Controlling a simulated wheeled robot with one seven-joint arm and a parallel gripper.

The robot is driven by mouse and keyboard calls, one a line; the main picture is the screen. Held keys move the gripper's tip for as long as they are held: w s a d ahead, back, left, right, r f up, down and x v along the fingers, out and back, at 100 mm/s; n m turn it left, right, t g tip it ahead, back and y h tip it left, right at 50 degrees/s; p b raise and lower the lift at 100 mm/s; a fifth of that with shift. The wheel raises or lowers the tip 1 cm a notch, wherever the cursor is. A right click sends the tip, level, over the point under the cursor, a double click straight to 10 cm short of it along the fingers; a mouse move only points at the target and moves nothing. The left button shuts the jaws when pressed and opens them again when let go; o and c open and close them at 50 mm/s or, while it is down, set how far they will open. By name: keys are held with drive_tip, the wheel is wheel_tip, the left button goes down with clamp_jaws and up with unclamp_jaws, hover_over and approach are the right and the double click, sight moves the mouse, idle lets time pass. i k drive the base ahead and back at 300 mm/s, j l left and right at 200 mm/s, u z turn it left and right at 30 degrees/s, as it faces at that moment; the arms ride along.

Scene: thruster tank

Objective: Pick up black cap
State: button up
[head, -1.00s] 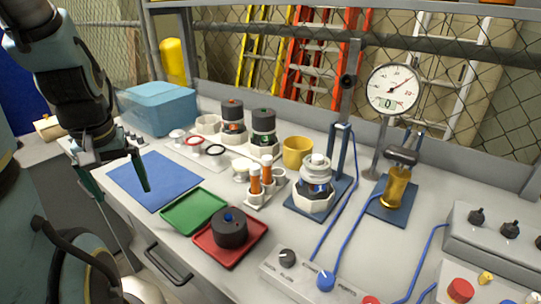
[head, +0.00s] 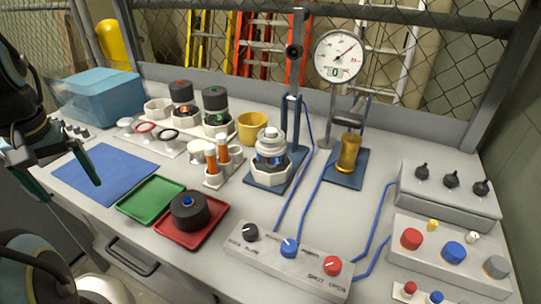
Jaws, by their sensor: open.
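A round black cap (head: 188,211) with a blue centre sits on the red tray (head: 210,235) near the table's front edge. Two jars at the back also have black tops, one with a red mark (head: 180,90) and one with a green mark (head: 214,98). My gripper (head: 72,178) is open and empty at the left edge, over or in front of the blue mat. It is well to the left of the black cap and apart from it. Part of my gripper is dark and hard to make out.
A green tray (head: 150,186) lies between the blue mat (head: 105,172) and the red tray. A rack with orange-filled tubes (head: 212,182) stands behind the red tray. A control box with knobs (head: 290,262) is to its right. A yellow cup (head: 252,127) stands farther back.

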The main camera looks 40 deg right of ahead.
sight(193, 218)
drive_tip(key=j+z, duration=0.15)
drive_tip(key=j, duration=0.3)
drive_tip(key=k+j+z, duration=0.2)
drive_tip(key=j, duration=0.2)
drive_tip(key=j+z, duration=0.15)
drive_tip(key=j, duration=0.3)
drive_tip(key=j+z, duration=0.15)
drive_tip(key=j, duration=0.25)
drive_tip(key=k, duration=0.05)
